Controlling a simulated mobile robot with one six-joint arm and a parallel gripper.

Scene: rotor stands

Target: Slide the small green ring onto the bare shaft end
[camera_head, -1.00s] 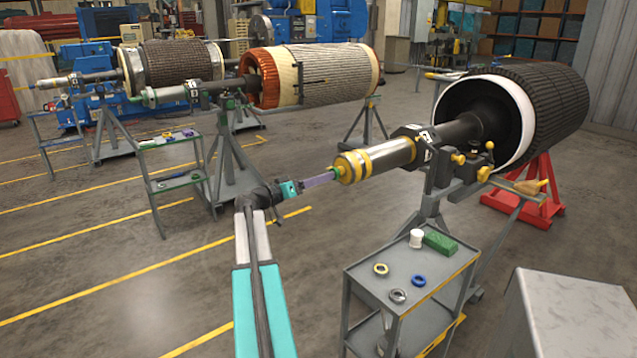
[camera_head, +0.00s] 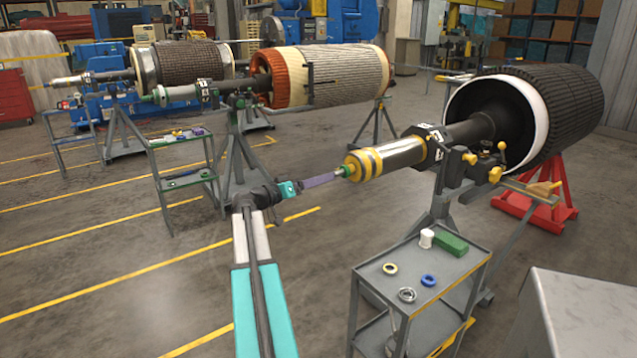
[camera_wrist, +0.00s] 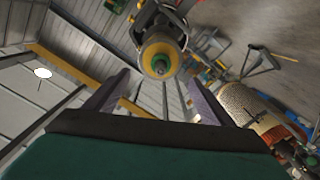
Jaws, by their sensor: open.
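A small green ring (camera_head: 342,172) sits around the narrow tip of the near shaft (camera_head: 400,154), which has yellow bands and a silver sleeve. In the wrist view the green ring (camera_wrist: 160,64) shows at the middle of the yellow end face (camera_wrist: 160,48). My gripper (camera_head: 336,175) is in front of this shaft end, roughly in line with it. In the wrist view my gripper (camera_wrist: 158,82) is open, its two purple fingers wide apart with nothing between them. The ring lies beyond the fingertips, apart from them. The head view hides the exact gap.
A grey cart (camera_head: 375,285) at front right carries a yellow ring (camera_head: 390,268), a blue ring (camera_head: 428,280), a grey ring (camera_head: 407,295) and a green block (camera_head: 450,245). A stand (camera_head: 442,195) bears the near shaft. Two more rotors stand behind left. Floor at left front is clear.

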